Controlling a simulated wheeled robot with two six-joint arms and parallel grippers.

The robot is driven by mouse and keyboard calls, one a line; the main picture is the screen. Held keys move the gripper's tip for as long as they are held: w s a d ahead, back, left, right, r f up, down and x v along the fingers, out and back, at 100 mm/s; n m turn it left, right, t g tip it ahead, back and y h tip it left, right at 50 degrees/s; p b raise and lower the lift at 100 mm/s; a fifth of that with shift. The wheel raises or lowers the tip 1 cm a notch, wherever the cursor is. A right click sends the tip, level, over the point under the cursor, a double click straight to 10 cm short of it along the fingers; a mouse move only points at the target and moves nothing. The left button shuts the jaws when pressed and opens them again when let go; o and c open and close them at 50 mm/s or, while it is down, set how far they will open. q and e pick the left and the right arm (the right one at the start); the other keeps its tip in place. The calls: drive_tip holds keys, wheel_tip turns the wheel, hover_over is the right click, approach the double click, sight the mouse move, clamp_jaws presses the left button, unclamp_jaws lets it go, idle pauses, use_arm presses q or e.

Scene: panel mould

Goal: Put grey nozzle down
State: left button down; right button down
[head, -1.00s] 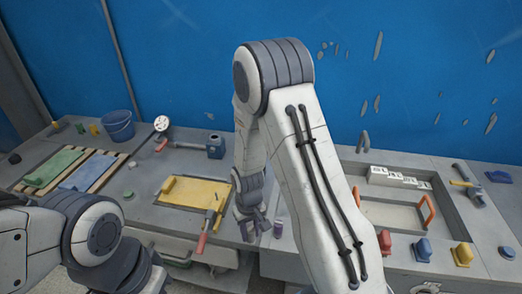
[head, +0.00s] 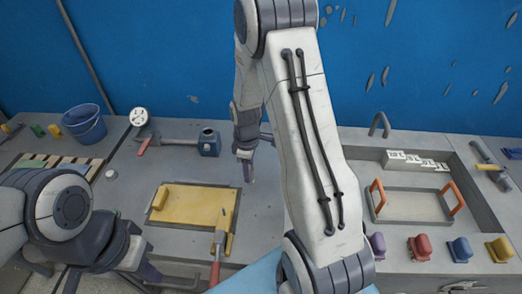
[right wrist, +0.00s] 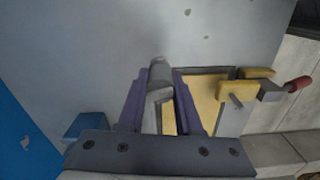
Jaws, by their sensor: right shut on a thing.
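My right gripper (head: 247,166) hangs over the grey bench, to the right of and behind the yellow board. It also shows in the right wrist view (right wrist: 160,105), where its purple fingers are shut on the grey nozzle (right wrist: 159,76). The nozzle is a short grey cylinder-like piece between the fingers; its lower part is hidden by the gripper. In the head view I cannot make the nozzle out from the fingers. My left gripper (head: 150,273) is low at the left, partly hidden by its own wrist; its jaw opening is not clear.
The yellow board (head: 180,208) lies on the bench with a red-handled tool (head: 217,255) at its right edge. A blue vise-like block (head: 209,143) and a bucket (head: 85,124) stand behind. A tray with orange handles (head: 415,207) and several coloured blocks are at right.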

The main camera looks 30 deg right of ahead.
drive_tip(key=d+r+n+b, duration=0.1)
drive_tip(key=d+r+n, duration=0.1)
drive_tip(key=d+n, duration=0.55)
drive_tip(key=d+r+n+b, duration=0.2)
drive_tip(key=d+r+n, duration=0.1)
drive_tip(key=d+n, duration=0.4)
drive_tip(key=shift+n, duration=0.25)
drive_tip(key=w+a+f+p, duration=0.1)
drive_tip(key=w+f, duration=0.1)
drive_tip(key=w, duration=0.1)
drive_tip(key=w+a+f+p, duration=0.1)
drive_tip(key=w+a+f, duration=0.1)
drive_tip(key=w, duration=0.1)
drive_tip(key=w+a+f+p, duration=0.1)
drive_tip(key=w+a+f, duration=0.1)
drive_tip(key=w+f, duration=0.1)
drive_tip(key=shift+w+f+p, duration=0.1)
drive_tip(key=shift+w+p, duration=0.3)
drive_tip(key=shift+w, duration=0.2)
wheel_tip(320, 180, down, 3)
drive_tip(key=shift+f+p, duration=0.1)
drive_tip(key=shift+p, duration=0.6)
drive_tip(key=shift+d+f, duration=0.1)
drive_tip(key=shift+f, duration=0.2)
drive_tip(key=shift+f, duration=0.1)
